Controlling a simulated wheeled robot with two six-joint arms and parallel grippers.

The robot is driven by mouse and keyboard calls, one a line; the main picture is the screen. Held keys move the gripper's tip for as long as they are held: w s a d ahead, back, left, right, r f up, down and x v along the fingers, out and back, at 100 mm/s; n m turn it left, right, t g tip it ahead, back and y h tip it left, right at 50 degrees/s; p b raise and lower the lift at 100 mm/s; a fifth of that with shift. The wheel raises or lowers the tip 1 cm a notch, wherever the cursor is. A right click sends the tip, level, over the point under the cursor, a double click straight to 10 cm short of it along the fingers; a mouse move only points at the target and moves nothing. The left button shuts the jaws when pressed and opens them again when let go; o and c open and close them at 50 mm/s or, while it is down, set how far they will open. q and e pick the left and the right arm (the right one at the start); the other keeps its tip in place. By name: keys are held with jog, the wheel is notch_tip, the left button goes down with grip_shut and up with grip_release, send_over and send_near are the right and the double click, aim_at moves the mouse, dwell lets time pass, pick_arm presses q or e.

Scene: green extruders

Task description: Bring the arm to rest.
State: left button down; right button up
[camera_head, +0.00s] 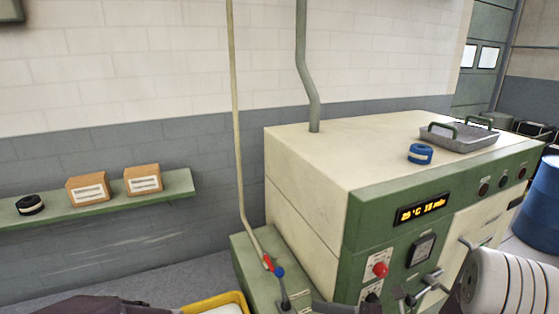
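A thick white ribbed part (510,284) comes in at the lower right and looks like my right arm. Dark metal parts lie left of it, against the machine's front. I cannot tell which of them are gripper fingers and which are machine handles, nor whether a gripper there is open or shut. A dark shape (85,305) is cut off by the bottom edge at the left. It may be part of my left arm, but no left fingertips show.
A cream and green machine (330,165) with a lit display (423,209) fills the right. A blue roll (420,154) and grey tray (460,137) are on top. A green shelf (112,202) holds two boxes and a dark roll. A yellow bin (238,297) and blue barrel (545,205) stand nearby.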

jog(key=s+a+f+n+g+h+b, duration=0.1)
jog(key=s+a+f+n+g, duration=0.3)
jog(key=s+a+n+g, duration=0.25)
jog(key=s+d+f+n+g+h+b, duration=0.3)
jog(key=s+f+n+h, duration=0.5)
jog(key=s+n, duration=0.2)
pick_arm(q)
notch_tip(320, 180, down, 4)
jog(key=shift+s+f+p, duration=0.15)
jog(key=shift+f+p, duration=0.05)
jog(key=shift+p, duration=0.15)
pick_arm(e)
jog(key=w+d+f+n+t+h, duration=0.2)
jog(key=w+d+n+h, duration=0.1)
jog(key=w+d+n, duration=0.1)
jog(key=w+d+f+n+t+h, duration=0.2)
jog(key=w+d+n+h, duration=0.1)
jog(key=d+n, duration=0.3)
jog(key=shift+w+d+t, duration=0.35)
jog(key=shift+w+d, duration=0.3)
jog(key=shift+d, duration=0.1)
pick_arm(q)
jog(key=shift+s, duration=0.1)
pick_arm(e)
jog(key=shift+s, duration=0.15)
